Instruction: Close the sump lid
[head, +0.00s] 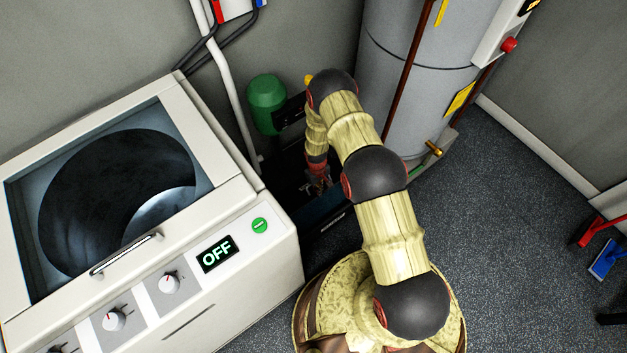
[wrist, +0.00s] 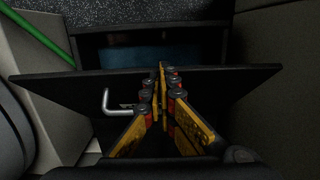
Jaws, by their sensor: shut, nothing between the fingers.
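The sump lid (wrist: 65,88) is a flat black panel in the wrist view, standing raised so that its far edge runs across the picture. A bent metal handle (wrist: 116,104) sits on its face, left of my fingers. Beyond that edge is the open sump (wrist: 105,42), a dark box with something blue inside. My gripper (wrist: 162,68) is shut and empty, its yellow fingertips at the lid's far edge; I cannot tell whether they touch it. In the head view my gripper (head: 319,186) reaches down into a dark corner, and lid and sump are hard to separate there.
A white machine (head: 270,275) with an OFF display stands left of the sump. A grey tank (head: 415,75) stands behind to the right. A green canister (head: 267,95) and a white pipe (head: 228,80) are close behind. Open floor (head: 510,240) lies to the right.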

